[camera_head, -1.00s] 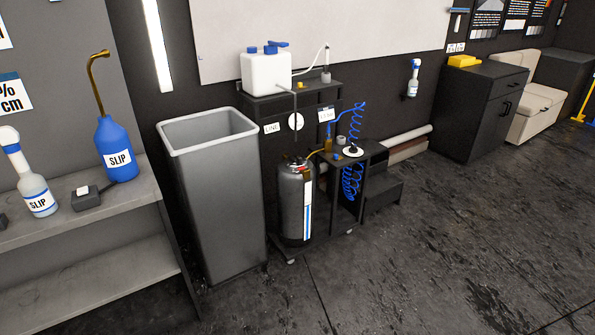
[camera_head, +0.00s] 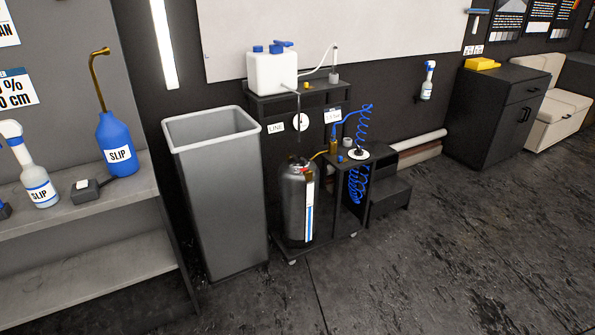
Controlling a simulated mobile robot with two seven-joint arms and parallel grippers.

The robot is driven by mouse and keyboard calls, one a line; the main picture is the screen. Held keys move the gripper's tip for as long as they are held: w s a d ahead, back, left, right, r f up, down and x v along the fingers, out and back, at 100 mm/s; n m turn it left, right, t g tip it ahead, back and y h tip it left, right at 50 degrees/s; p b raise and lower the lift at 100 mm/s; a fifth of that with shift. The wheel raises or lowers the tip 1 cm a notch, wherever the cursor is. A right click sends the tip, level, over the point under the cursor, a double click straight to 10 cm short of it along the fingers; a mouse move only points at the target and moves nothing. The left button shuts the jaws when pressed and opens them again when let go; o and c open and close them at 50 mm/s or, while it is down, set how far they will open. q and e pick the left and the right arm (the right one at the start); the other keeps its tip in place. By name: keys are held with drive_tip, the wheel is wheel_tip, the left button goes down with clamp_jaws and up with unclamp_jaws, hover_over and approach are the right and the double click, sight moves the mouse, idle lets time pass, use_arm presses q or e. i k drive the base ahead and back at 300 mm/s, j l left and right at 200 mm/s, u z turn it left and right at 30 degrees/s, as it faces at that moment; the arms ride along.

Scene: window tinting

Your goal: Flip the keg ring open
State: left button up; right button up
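The keg (camera_head: 297,205) is a dark cylinder with a white and blue strip down its front. It stands upright on a low wheeled cart in front of the black stand. Its top fitting (camera_head: 299,164) shows a small red part, and the ring there is too small to tell whether it is open or shut. A yellow hose (camera_head: 320,154) runs near the keg top. Neither of my grippers is in view.
A tall grey bin (camera_head: 217,190) stands left of the keg. A shelf (camera_head: 80,199) with SLIP bottles is at far left. A white tank (camera_head: 271,73) sits above the keg, and a coiled blue hose (camera_head: 357,186) hangs at its right. Floor (camera_head: 400,270) in front is clear.

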sight(307, 169)
drive_tip(key=i+l+z, duration=0.15)
drive_tip(key=i, duration=1.6)
